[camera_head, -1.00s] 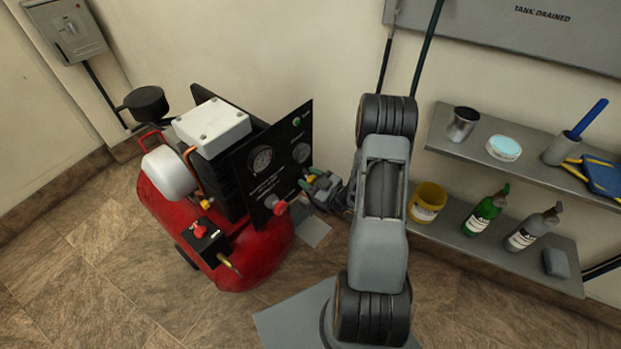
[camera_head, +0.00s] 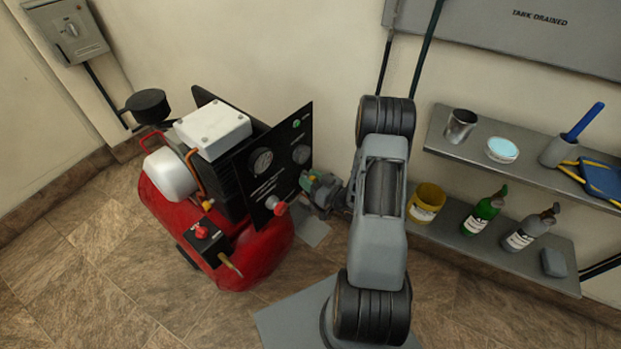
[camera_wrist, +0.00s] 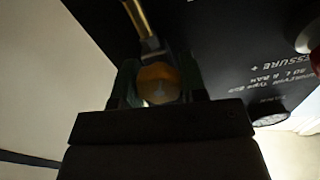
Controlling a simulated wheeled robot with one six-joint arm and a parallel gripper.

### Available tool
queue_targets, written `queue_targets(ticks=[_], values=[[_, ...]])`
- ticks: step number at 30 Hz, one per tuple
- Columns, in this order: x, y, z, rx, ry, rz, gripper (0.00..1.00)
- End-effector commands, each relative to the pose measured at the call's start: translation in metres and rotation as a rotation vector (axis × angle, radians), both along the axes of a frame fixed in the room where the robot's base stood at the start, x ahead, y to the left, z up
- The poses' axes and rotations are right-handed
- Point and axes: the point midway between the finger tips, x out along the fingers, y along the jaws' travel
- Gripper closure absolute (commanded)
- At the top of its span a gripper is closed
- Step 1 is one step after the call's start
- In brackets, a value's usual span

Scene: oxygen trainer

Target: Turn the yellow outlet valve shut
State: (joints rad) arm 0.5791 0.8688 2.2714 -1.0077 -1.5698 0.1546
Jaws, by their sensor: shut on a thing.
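The yellow outlet valve (camera_wrist: 158,82) shows in the wrist view as a round amber knob with a pale mark on its face, on a brass pipe (camera_wrist: 140,18) at the black panel. My gripper (camera_wrist: 158,90) is shut on it, with one green finger on each side. In the head view my gripper (camera_head: 314,186) is at the right edge of the compressor's black panel (camera_head: 270,180). The valve is hidden there behind my fingers. The knob's exact turn angle is hard to read in the dim wrist view.
The red compressor (camera_head: 262,255) stands on the tiled floor. A red knob (camera_head: 276,207) and gauges (camera_head: 261,161) sit on the panel left of my gripper. Shelves (camera_head: 500,247) with bottles and a yellow cup (camera_head: 427,203) are at right.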

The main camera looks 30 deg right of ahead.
Motion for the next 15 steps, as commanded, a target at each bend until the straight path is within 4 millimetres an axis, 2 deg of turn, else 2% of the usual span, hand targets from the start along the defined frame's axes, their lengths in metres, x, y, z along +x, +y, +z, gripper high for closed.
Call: queue_targets(ticks=[4,5,12,15], values=[[0.0004,-0.0008,0.0004,-0.002,-0.002,-0.002,0.85],[0.0004,-0.0008,0.0004,-0.003,-0.002,-0.002,0.58],[0.0003,-0.0002,0.0003,-0.003,-0.002,-0.001,0.35],[0.0002,0.0,0.0002,-0.004,-0.002,0.0,0.35]])
